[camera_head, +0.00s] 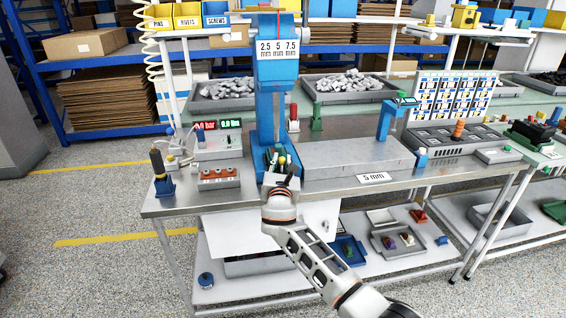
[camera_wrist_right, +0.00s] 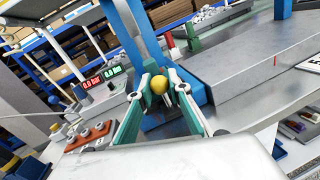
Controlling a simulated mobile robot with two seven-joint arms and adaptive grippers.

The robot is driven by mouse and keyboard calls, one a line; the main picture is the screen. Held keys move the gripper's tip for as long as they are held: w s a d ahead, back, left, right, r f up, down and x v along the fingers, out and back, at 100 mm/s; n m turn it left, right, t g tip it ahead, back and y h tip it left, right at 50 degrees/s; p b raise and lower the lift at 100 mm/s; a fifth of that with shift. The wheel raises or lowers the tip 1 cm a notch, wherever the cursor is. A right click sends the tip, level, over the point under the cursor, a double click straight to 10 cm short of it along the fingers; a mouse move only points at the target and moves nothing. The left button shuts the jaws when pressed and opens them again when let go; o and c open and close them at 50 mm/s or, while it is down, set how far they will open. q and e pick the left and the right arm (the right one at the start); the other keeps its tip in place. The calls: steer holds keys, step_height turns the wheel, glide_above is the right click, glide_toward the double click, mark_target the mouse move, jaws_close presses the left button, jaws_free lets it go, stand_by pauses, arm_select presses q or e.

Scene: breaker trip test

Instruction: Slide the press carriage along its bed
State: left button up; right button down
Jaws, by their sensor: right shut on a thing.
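The blue press (camera_head: 277,72) stands upright at the middle of the steel bench, with a "2.5 5 7.5 mm" label on its head. Its blue base also shows in the right wrist view (camera_wrist_right: 190,88). The long grey block (camera_head: 350,160), which looks like the bed, extends right from the press base, with a "5 mm" card on the bench in front. My right gripper (camera_head: 282,170) is at the front of the press base. In the right wrist view its fingers are shut on a yellow ball knob (camera_wrist_right: 160,84). What the knob joins is partly hidden by the fingers. My left gripper is not in view.
A blue gauge stand (camera_head: 388,120) rises behind the grey block's right end. Metal trays (camera_head: 232,103) lie behind.

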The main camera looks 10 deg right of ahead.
steer(key=shift+a, duration=0.25)
steer(key=c, duration=1.9)
jaws_free()
steer(key=shift+a, duration=0.1)
steer(key=shift+r, duration=0.1)
step_height(320, 180, up, 10)
steer(key=shift+f, duration=0.1)
